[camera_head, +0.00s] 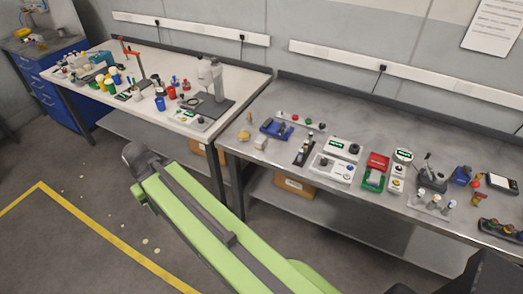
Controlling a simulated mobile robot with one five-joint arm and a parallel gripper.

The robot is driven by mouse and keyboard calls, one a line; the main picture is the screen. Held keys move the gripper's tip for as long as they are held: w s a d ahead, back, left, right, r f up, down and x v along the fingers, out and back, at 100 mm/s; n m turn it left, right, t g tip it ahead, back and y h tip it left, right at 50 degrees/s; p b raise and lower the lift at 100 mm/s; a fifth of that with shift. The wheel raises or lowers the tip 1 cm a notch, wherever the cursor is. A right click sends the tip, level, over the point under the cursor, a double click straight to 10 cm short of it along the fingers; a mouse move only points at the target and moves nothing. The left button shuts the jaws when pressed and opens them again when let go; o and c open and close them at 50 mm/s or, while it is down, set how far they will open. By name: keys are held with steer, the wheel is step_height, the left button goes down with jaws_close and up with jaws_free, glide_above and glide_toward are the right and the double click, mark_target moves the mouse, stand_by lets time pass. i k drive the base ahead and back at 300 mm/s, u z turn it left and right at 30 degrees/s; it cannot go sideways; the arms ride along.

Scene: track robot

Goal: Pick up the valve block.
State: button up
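I cannot tell for sure which item is the valve block; the parts are small in this view. On the grey metal bench, a bar with coloured knobs (301,121) lies near the back left. A blue tray-like piece (277,129) is in front of it, with a small pale block (260,143) by the front edge. A pale metal block with upright round parts (431,205) stands toward the right. My green arm reaches up from the bottom to a dark joint in front of the benches. My gripper is not visible, and nothing shows in its grasp.
The grey bench (345,120) also holds control boxes (334,167), a red and green case (375,172) and a handheld device (501,183). A pale bench (150,62) at left is crowded with tools. A blue cabinet (45,90) stands beyond. Floor at lower left is mostly clear.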

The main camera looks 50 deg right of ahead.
mark_target(260, 142)
steer(key=z, duration=0.15)
steer(key=i, duration=0.95)
steer(key=u, duration=0.1)
